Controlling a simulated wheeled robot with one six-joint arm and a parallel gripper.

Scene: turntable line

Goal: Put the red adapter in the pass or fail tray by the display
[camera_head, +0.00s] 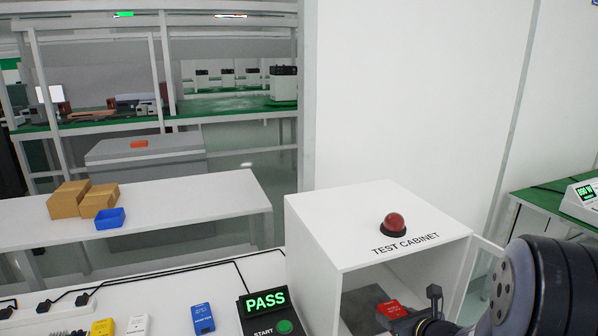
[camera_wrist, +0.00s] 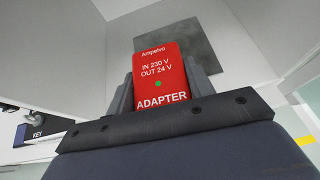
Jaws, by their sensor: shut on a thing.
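The red adapter (camera_head: 391,309) is at the open front of the white test cabinet (camera_head: 345,240). The display (camera_head: 264,301) reads PASS in green, with a START button below. I see no pass or fail tray in either view.
A red dome (camera_head: 393,223) stands on the cabinet, whose door (camera_head: 482,270) is open at right. A grey plate (camera_head: 364,308) is inside. Blue (camera_head: 203,318), white (camera_head: 137,325) and yellow (camera_head: 103,328) adapters lie left of the display. A blue bin (camera_head: 110,218) and cardboard boxes (camera_head: 69,200) sit farther back.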

